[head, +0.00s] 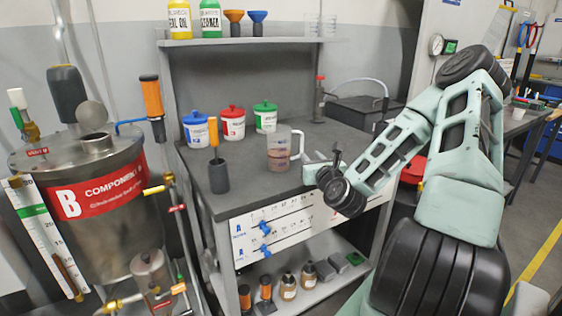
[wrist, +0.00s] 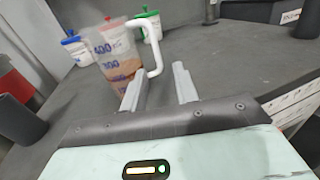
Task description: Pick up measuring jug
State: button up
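The measuring jug (head: 279,152) is clear with a handle on its right side and stands upright on the dark workbench top (head: 252,180). It also shows in the wrist view (wrist: 113,62), with blue number marks, brownish contents and a white handle. My gripper (head: 318,164) is just right of the jug in the head view. In the wrist view my gripper (wrist: 158,80) has its two fingers apart with nothing between them. The left fingertip is close to the lower part of the handle; I cannot tell whether they touch.
Behind the jug stand tubs with blue (head: 195,117), red (head: 232,111) and green (head: 265,105) lids. A dark cup with an orange-handled tool (head: 218,177) stands at the left front. The bench behind my gripper is mostly clear. A metal tank (head: 90,200) stands left.

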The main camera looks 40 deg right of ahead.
aim_at(302, 148)
jog(key=shift+w+d+f+b, duration=0.1)
jog(key=shift+w+f+b, duration=0.2)
jog(key=shift+b, duration=0.6)
jog(key=shift+w+d+r+p, duration=0.3)
jog(key=shift+w+r+p, duration=0.1)
jog(key=shift+w, duration=0.2)
jog(key=shift+f+x, duration=0.15)
jog(key=shift+x, duration=1.45)
jog(key=shift+f+x, duration=0.15)
jog(key=shift+x, duration=1.4)
grip_shut()
